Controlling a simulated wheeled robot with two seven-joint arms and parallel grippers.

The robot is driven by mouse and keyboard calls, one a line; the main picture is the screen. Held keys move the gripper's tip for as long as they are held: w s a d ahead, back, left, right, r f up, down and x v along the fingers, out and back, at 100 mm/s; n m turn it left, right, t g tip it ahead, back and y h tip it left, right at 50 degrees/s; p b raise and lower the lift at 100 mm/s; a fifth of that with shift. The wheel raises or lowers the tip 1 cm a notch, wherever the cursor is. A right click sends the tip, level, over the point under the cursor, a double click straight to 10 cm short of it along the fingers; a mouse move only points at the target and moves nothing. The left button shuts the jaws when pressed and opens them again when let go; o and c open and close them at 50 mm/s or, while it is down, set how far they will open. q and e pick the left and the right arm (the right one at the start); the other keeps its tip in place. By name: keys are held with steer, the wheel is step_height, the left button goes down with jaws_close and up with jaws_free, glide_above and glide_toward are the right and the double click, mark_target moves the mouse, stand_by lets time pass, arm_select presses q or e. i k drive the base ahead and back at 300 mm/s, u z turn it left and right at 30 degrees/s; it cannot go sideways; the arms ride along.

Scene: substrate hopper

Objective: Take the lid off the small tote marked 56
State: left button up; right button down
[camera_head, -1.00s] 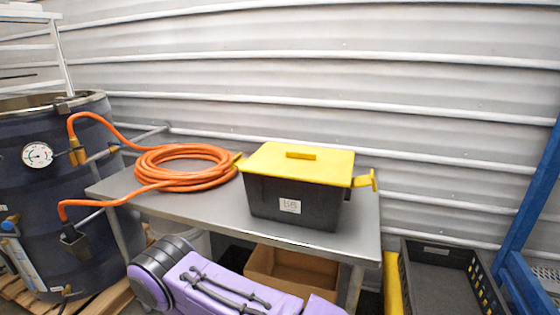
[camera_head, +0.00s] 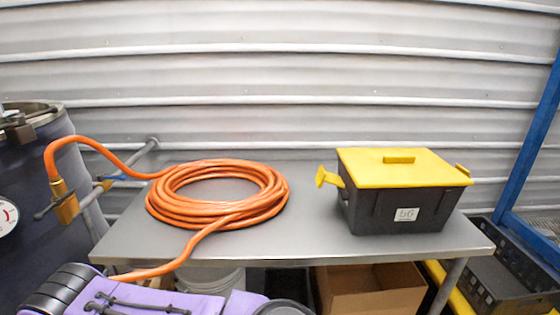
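The small tote (camera_head: 375,212) is dark grey with a white label reading 56 on its front. It stands upright on the right part of the grey metal table (camera_head: 310,238). Its yellow lid (camera_head: 430,170) lies flat on top, with a raised yellow grip (camera_head: 398,160) in the middle. A yellow clip (camera_head: 328,178) sticks out at the tote's left side, and another (camera_head: 462,170) shows at the right edge. Neither gripper is in view; only purple and black parts of my own arm show at the bottom left.
A coiled orange hose (camera_head: 262,205) lies on the table left of the tote and runs to a brass fitting on a dark drum (camera_head: 30,170). A cardboard box (camera_head: 375,290) and white bucket (camera_head: 210,280) are below. A black crate (camera_head: 490,285) stands at lower right, beside a blue post (camera_head: 530,140).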

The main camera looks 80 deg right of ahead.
mark_target(379, 167)
steer(key=i, duration=0.9)
steer(key=z, duration=4.3)
